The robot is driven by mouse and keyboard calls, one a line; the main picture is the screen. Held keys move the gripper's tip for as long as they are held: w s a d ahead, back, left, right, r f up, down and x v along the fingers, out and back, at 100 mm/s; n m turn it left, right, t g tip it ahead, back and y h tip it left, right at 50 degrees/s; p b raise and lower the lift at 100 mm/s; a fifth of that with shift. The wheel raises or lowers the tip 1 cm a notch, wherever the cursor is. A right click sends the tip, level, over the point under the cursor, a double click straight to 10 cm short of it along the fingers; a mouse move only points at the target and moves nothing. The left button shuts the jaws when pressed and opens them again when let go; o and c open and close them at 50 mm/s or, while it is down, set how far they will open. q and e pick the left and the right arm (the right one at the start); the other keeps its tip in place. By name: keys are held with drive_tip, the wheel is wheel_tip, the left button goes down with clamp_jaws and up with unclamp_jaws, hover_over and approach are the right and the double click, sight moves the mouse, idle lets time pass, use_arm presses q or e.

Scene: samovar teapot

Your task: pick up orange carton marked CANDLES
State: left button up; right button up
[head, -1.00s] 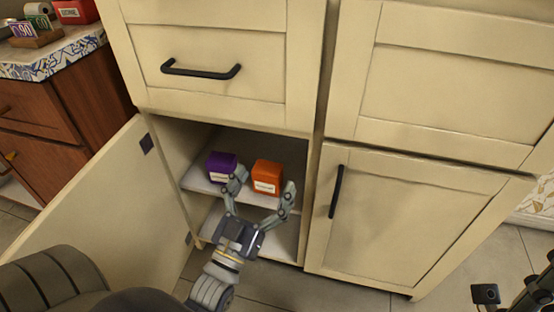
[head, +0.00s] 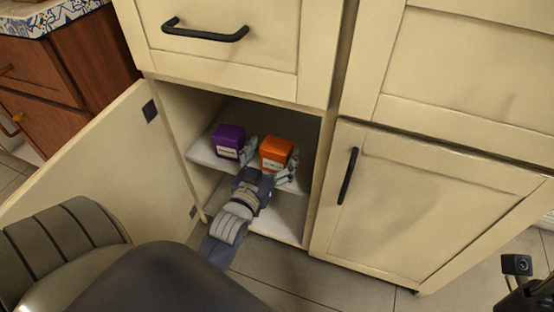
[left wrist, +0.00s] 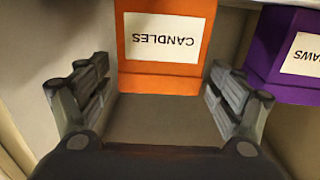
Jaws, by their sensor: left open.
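The orange carton (head: 276,152) stands on the upper shelf inside the open cabinet. In the left wrist view its white label on the orange carton (left wrist: 165,80) reads CANDLES, upside down. My left gripper (head: 268,158) reaches into the cabinet with its fingers open. In the left wrist view the left gripper's fingers (left wrist: 158,98) stand apart on either side of the carton's near face, which lies just ahead between them. I cannot tell whether either finger touches it. Part of my right arm shows at the lower right of the head view; its gripper fingers are not visible.
A purple carton (head: 229,142) stands on the same shelf, left of the orange one in the head view, close to a gripper finger. The cabinet door (head: 95,165) is swung open at left. A drawer (head: 222,40) is shut above. The lower shelf (head: 280,217) looks empty.

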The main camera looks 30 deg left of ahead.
use_arm(q)
drive_tip(key=shift+x, duration=1.1)
drive_tip(key=c, duration=1.3)
drive_tip(key=shift+o, duration=0.2)
drive_tip(key=shift+r, duration=0.2)
